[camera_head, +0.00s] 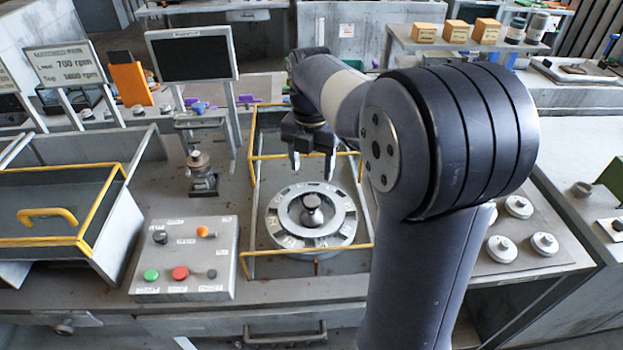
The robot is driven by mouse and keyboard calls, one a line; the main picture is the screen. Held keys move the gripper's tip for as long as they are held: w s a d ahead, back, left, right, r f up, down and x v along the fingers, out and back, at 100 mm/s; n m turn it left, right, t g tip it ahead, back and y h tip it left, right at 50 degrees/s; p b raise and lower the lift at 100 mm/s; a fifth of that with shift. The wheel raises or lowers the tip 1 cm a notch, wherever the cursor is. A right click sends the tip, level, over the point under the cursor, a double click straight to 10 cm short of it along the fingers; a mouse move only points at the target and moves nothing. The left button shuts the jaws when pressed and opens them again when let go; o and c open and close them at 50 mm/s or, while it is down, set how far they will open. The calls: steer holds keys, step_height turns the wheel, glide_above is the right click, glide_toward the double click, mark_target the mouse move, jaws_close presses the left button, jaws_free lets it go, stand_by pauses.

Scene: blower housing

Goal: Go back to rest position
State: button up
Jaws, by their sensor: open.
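My gripper (313,165) is open, with its fingers pointing down and nothing seen between them. It hangs above the back part of the yellow-railed bay on the bench. Below and in front of it, a round metal disc (345,225) with a ring of marked segments lies in the bay. A dark knob-topped hub (311,212) stands at the disc's centre, apart from the fingers. My arm reaches in from the lower right and hides part of the bench and the bay's right side.
A control box (225,262) with green and red buttons sits left of the bay. An open bin with a yellow rail (95,190) is at the left. A dark screen (190,58) stands behind. Several metal discs (545,244) lie at the right. Small wooden boxes (456,31) sit on a back shelf.

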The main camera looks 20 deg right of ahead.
mark_target(312, 201)
steer(key=shift+r, duration=0.45)
steer(key=shift+f, duration=0.15)
step_height(312, 201, down, 11)
steer(key=shift+r+p, duration=0.15)
steer(key=shift+p, duration=0.2)
steer(key=shift+r, duration=0.15)
